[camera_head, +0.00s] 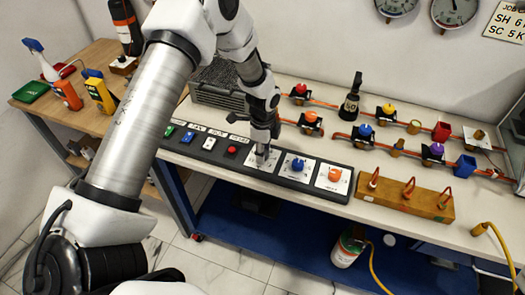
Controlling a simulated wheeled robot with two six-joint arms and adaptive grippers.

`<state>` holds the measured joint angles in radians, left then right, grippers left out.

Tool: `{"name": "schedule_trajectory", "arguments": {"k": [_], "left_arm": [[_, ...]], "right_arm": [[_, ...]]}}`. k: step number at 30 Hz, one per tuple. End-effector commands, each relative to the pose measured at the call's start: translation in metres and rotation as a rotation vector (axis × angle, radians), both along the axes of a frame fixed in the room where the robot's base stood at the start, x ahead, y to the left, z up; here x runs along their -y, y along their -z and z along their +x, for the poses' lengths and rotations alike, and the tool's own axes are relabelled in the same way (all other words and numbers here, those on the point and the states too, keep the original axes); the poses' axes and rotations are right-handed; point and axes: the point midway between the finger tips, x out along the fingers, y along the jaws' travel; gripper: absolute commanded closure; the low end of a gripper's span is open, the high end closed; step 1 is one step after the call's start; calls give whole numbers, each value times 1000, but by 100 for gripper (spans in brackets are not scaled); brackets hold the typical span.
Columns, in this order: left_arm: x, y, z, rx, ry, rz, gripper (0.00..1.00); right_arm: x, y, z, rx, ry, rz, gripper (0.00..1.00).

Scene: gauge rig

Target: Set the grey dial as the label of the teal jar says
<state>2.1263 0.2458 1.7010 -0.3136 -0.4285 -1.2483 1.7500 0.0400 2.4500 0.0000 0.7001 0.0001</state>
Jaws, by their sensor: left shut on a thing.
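My left gripper (263,151) comes down onto the left one of three white dial plates on the black control panel. It is shut on the grey dial, which is mostly hidden between the fingers. The dial's white plate (253,163) shows around the fingertips. The dial's pointer and marks are too small to read. I cannot make out a teal jar or its label in this view. My right gripper is not in view.
Beside the grey dial are a blue dial (298,164) and an orange dial (334,174). Coloured buttons, one of them red (232,149), line the panel's left part. A dark bottle (350,100) and valves on orange pipes stand behind. A wooden block (407,197) with red hooks is at right.

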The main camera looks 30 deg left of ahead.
Motion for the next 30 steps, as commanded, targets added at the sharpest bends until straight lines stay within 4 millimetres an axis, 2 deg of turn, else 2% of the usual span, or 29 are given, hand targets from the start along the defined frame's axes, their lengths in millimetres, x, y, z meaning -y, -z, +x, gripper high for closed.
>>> {"name": "schedule_trajectory", "arguments": {"k": [15,16,18,26,30], "left_arm": [[1,2,-2,-7,24,-1,98],[1,2,-3,-7,24,-1,57],[1,2,-2,-6,24,0,39],[0,1,-1,-3,23,-1,39],[0,-9,0,-1,23,0,39]], "right_arm": [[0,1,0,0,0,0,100],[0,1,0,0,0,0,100],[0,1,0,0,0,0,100],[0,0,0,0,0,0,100],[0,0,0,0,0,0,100]]}}
